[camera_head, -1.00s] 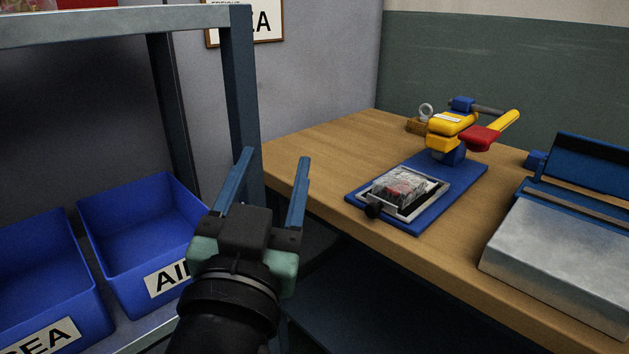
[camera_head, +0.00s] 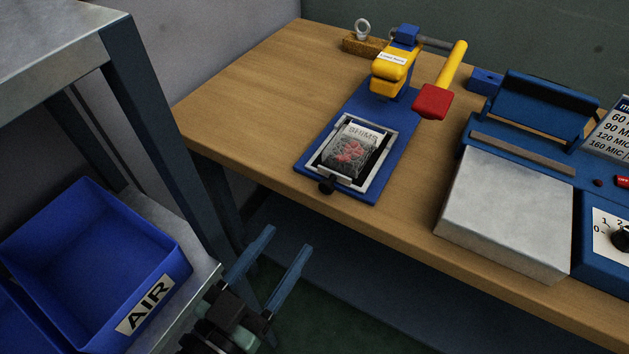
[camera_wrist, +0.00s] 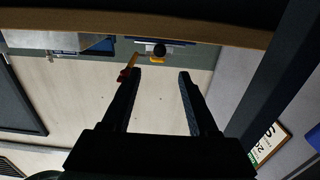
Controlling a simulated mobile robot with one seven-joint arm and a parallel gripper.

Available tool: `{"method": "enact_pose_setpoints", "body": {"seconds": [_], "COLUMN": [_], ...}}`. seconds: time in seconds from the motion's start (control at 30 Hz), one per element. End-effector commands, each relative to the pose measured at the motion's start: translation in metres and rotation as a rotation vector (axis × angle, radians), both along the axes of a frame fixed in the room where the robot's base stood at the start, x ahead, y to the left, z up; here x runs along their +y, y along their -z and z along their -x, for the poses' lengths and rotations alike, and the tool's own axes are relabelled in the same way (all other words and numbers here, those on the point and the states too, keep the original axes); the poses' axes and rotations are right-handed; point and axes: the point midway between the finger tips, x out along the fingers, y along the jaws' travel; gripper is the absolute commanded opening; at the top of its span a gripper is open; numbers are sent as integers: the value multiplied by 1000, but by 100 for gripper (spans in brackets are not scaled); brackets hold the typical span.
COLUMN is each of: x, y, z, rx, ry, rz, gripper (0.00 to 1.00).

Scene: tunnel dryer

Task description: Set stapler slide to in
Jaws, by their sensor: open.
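The stapler (camera_head: 393,72) is yellow and blue, with a yellow lever and a red end, on a blue base (camera_head: 398,135) on the wooden bench. Its slide is a grey frame (camera_head: 379,178) at the front of the base, with a black knob (camera_head: 327,185) on its near edge. A clear bag marked SHIMS (camera_head: 351,149) lies in the frame, apart from the stapler head. My gripper (camera_head: 287,247) is open and empty, below and left of the bench's front edge. In the wrist view, the fingers (camera_wrist: 161,76) are apart, with the bench underside and the knob above them.
A metal shelf (camera_head: 60,32) holds a blue AIR bin (camera_head: 130,245) at left. A blue and grey sealing machine (camera_head: 510,205) stands right of the stapler. The bench edge (camera_head: 285,206) lies between my gripper and the slide. The bench's left part is clear.

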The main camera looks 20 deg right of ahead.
Motion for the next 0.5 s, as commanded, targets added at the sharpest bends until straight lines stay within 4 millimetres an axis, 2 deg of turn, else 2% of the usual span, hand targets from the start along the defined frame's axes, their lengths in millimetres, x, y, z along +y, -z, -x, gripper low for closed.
{"method": "enact_pose_setpoints", "body": {"seconds": [0.3, 0.5], "x": [-54, -76], "y": [-2, -1], "z": [-41, -59], "rx": [0, -1], "ry": [4, 2], "rz": [0, -1], "gripper": [60, 60]}}
